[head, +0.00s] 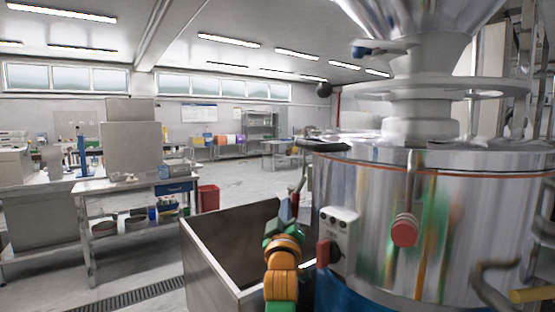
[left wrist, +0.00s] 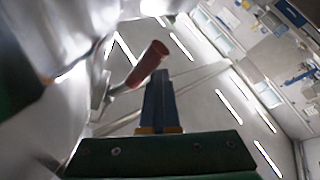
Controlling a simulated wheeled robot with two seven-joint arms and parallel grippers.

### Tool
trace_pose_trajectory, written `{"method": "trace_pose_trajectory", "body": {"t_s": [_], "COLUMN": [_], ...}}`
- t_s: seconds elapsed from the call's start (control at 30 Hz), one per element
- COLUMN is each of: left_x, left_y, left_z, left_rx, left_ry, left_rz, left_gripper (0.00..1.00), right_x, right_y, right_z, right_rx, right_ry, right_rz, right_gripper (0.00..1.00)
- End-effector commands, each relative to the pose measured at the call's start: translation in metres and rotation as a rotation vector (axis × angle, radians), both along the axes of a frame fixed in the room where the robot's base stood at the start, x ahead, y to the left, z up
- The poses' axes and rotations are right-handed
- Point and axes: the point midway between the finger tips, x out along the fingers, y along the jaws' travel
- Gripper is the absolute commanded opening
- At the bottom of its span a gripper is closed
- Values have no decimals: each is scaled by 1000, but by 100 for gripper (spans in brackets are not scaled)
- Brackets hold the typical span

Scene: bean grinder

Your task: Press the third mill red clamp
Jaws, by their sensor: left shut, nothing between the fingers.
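The steel mill (head: 375,220) fills the right of the head view. A red clamp end (head: 405,230) hangs from a metal lever on its front. A dark lever (head: 299,178) hangs at the mill's left edge. My left gripper (head: 287,208) is beside that edge, just below this lever, shut and empty. In the left wrist view, its closed fingers (left wrist: 160,100) point up the picture. A red clamp handle (left wrist: 148,65) on a metal lever is just left of the fingertips there; I cannot tell whether they touch. My right gripper is not in view.
A control box (head: 338,236) with a red knob (head: 323,253) is on the mill's left side. An open steel bin (head: 212,262) stands left of my arm. A workbench (head: 135,184) and a red bin (head: 208,198) are farther left. The floor between is clear.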

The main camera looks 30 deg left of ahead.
Motion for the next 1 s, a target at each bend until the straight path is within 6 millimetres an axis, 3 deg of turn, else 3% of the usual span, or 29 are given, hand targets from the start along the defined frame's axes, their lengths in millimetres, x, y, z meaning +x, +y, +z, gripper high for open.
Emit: {"method": "trace_pose_trajectory", "body": {"t_s": [0.67, 0.77, 1.0], "left_x": [1, -6, -45], "left_y": [-2, -5, -22], "left_z": [-5, -10, -20], "left_rx": [-3, -2, -6], "left_ry": [9, 9, 0], "left_rz": [-6, -5, -4], "left_gripper": [0, 0, 0], "right_x": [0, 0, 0], "right_y": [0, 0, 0], "right_z": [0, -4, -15], "right_rx": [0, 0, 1], "right_ry": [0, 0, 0], "right_rz": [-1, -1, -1], "right_gripper": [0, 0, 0]}}
